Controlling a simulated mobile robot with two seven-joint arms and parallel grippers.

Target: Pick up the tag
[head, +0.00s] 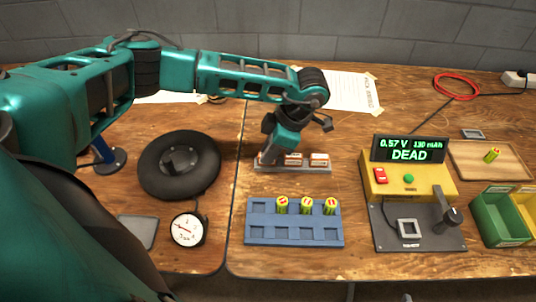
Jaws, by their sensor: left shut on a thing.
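A grey rack (292,168) stands behind the blue tray, with small white-and-orange tags on it. One tag (293,159) is in the middle and another tag (319,159) is at the right end. My left gripper (267,159) points down at the rack's left end. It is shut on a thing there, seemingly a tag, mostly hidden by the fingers. I cannot tell whether that thing is clear of the rack. My right gripper is not in view.
A blue tray (292,238) holds several yellow-green cells in its back row. A yellow tester (408,184) reads DEAD, with a lever at its right. Green and yellow bins (497,219) stand at right. A black round object (180,190) and a dial gauge (187,229) lie left.

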